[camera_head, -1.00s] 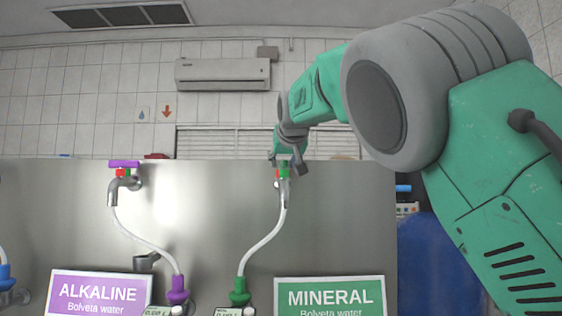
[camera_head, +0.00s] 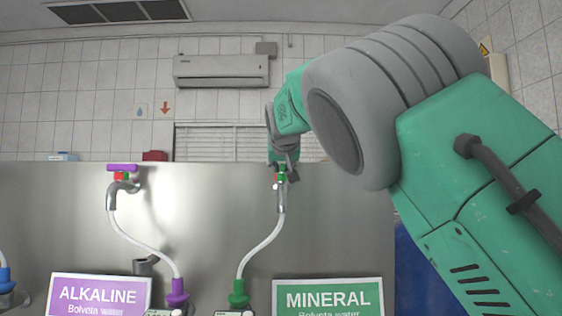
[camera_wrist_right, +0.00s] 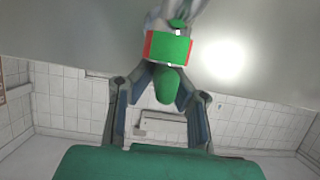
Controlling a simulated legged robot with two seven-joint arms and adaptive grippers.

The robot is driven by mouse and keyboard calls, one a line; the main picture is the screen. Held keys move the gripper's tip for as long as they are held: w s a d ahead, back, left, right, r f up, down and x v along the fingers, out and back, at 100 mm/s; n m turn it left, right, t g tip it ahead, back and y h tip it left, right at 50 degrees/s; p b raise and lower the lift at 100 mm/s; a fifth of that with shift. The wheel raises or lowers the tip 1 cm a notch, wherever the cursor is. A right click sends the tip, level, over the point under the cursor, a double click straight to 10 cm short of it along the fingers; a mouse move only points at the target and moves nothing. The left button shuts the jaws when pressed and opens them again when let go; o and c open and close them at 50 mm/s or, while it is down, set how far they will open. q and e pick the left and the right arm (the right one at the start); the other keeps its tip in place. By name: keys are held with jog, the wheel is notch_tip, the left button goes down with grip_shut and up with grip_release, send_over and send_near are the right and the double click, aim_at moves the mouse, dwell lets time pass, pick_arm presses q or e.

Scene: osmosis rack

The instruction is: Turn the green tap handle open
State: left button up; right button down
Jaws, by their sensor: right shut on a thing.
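The green tap handle (camera_wrist_right: 167,86) lies between the two fingers of my right gripper (camera_wrist_right: 166,82) in the right wrist view. The fingers are closed on its sides. The tap's green and red collar (camera_wrist_right: 168,47) is just beyond the fingertips. In the head view my right gripper (camera_head: 283,170) reaches down onto the mineral tap (camera_head: 282,200) and hides most of the handle. A white hose (camera_head: 264,246) runs from this tap to a green connector (camera_head: 239,293). My left gripper is not in view.
A purple-handled tap (camera_head: 122,182) stands left on the same steel panel (camera_head: 200,195). An ALKALINE sign (camera_head: 98,294) and a MINERAL sign (camera_head: 328,298) are below. The panel between the taps is clear. A blue object (camera_head: 418,262) is at the right, behind my arm.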

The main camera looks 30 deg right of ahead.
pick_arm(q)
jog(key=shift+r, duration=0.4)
pick_arm(e)
jog(key=c, duration=1.6)
grip_release()
jog(key=shift+w, duration=0.1)
jog(key=shift+a, duration=0.1)
jog(key=v, duration=0.7)
